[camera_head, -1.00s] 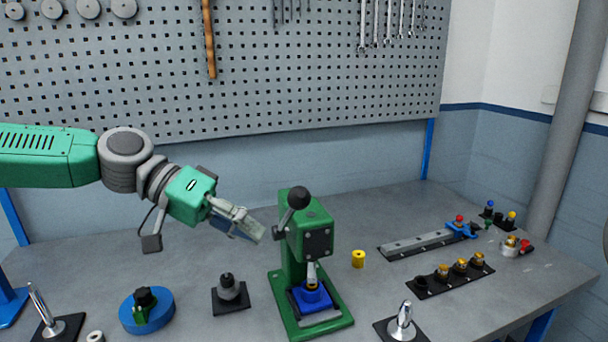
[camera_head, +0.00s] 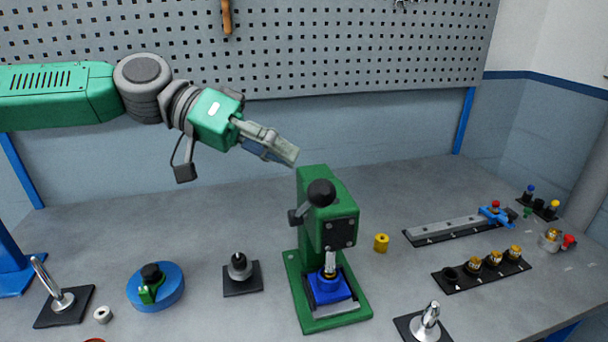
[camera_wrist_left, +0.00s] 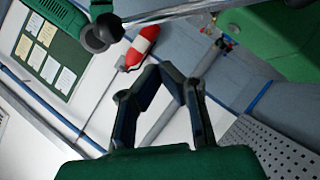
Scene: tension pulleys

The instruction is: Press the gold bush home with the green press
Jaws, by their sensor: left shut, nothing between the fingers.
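The green press (camera_head: 312,238) stands upright at the middle of the bench. Its black ball-ended lever (camera_head: 321,192) shows in front of the press head, near its top. The silver ram (camera_head: 330,260) reaches down to the gold bush (camera_head: 329,273), a thin sliver of which shows above the blue holder (camera_head: 331,288). I cannot tell how deep the bush sits. My left gripper (camera_head: 291,155) is shut and empty, above and left of the press head, apart from the lever in this view. Its fingers also show in the left wrist view (camera_wrist_left: 168,75). My right gripper is not in view.
A yellow cylinder (camera_head: 381,243) stands right of the press. A black strip (camera_head: 466,283) with gold-topped parts and a grey rail (camera_head: 440,237) lie farther right. A blue disc (camera_head: 171,290) and a black-based post (camera_head: 240,270) stand left. The bench behind the press is clear.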

